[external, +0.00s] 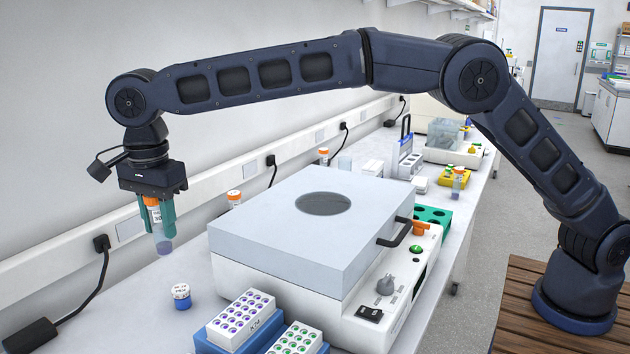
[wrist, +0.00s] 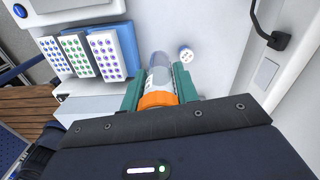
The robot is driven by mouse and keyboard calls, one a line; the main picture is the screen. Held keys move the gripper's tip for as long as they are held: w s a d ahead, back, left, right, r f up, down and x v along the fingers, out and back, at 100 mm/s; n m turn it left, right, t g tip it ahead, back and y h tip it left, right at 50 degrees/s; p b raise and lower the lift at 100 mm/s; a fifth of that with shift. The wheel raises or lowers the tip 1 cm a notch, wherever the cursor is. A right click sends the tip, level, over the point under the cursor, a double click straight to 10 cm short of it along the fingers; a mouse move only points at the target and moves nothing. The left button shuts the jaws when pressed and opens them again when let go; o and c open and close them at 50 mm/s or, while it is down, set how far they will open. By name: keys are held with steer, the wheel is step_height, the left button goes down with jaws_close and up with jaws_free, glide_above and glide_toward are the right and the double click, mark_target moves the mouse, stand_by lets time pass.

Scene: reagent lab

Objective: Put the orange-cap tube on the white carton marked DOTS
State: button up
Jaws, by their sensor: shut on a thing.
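My gripper (external: 160,216) is shut on an orange-cap tube (external: 162,240), held upright above the left part of the bench. The tube has a clear body, a white label and some purplish content at the bottom. In the wrist view the orange cap of the tube (wrist: 158,99) lies between the green fingers of my gripper (wrist: 159,84). I cannot read a DOTS mark on any carton. White boxes with coloured dots on top stand at the front, one with purple dots (external: 238,327) and one with green dots (external: 297,345); three such boxes show in the wrist view.
A large grey-lidded instrument (external: 290,225) fills the middle of the bench. A small blue-and-white capped vial (external: 181,297) stands below the held tube. Other orange-cap tubes (external: 234,199) stand along the wall and farther back. The bench around the vial is clear.

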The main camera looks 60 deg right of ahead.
steer(key=w+d+r+m, duration=0.15)
steer(key=w+d, duration=0.35)
steer(key=d, duration=1.1)
steer(key=w+d+m, duration=0.2)
steer(key=w+d, duration=0.2)
steer(key=d, duration=1.2)
steer(key=w+d+r+m, duration=0.15)
steer(key=w+d, duration=0.35)
steer(key=d, duration=1)
step_height(320, 180, up, 3)
steer(key=m, duration=0.7)
glide_above(373, 165)
steer(key=f, duration=1.8)
steer(key=shift+d+f, duration=0.25)
steer(key=shift+f, duration=0.15)
steer(key=shift+f, duration=0.15)
steer(key=o, duration=0.9)
steer(key=shift+o, duration=0.2)
